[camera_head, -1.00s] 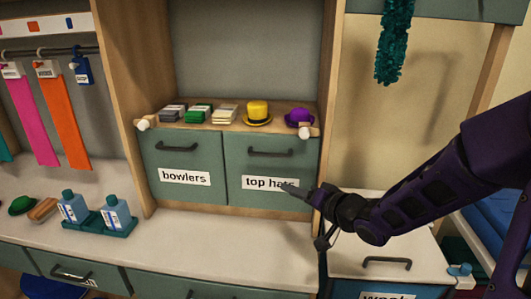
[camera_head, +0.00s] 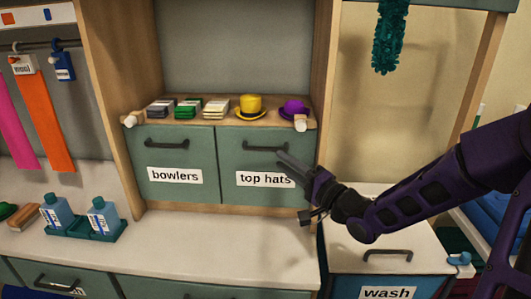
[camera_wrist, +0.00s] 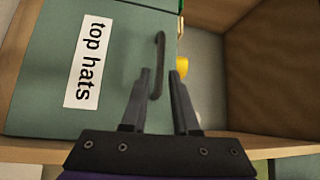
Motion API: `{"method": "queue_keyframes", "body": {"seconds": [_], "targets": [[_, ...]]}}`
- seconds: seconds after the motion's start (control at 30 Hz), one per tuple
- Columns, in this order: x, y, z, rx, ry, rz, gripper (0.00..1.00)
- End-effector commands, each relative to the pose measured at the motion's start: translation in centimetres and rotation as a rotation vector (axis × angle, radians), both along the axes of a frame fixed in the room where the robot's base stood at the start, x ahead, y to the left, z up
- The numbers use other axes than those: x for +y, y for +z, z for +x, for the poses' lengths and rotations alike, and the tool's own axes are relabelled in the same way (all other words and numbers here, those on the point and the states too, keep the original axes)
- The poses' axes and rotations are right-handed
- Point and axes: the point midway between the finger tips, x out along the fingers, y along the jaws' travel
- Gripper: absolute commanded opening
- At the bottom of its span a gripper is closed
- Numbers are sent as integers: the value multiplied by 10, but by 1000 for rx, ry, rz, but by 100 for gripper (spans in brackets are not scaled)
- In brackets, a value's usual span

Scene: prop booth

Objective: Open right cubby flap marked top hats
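The right cubby flap (camera_head: 233,158), green and labelled "top hats" (camera_head: 264,179), is closed beside the "bowlers" flap (camera_head: 176,167). Its dark bar handle (camera_head: 262,147) runs across its upper part. My gripper (camera_head: 280,158) is in front of the flap's right side, just below and right of the handle in the head view. In the wrist view my gripper (camera_wrist: 162,75) is open, its fingers apart and pointing at the near end of the handle (camera_wrist: 158,62). I cannot tell whether a finger touches the handle. Nothing is held.
Above the flaps, a shelf holds folded stacks (camera_head: 188,108), a yellow hat (camera_head: 249,107) and a purple hat (camera_head: 293,109). A wooden peg (camera_head: 300,123) juts out at the shelf's right end. The white counter (camera_head: 215,245) below is clear. The "wash" bin (camera_head: 385,275) stands at right.

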Motion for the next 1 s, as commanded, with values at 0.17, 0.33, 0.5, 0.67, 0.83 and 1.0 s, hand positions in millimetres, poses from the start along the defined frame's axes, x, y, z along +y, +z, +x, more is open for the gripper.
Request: {"method": "queue_keyframes", "body": {"seconds": [0.17, 0.33, 0.5, 0.67, 0.83, 1.0], "targets": [[26, 3, 27, 0, 2, 1, 28], [43, 7, 44, 0, 1, 1, 28], [50, 9, 52, 1, 0, -1, 28], [51, 10, 54, 1, -1, 0, 28], [51, 10, 54, 1, -1, 0, 21], [51, 10, 54, 1, -1, 0, 0]]}}
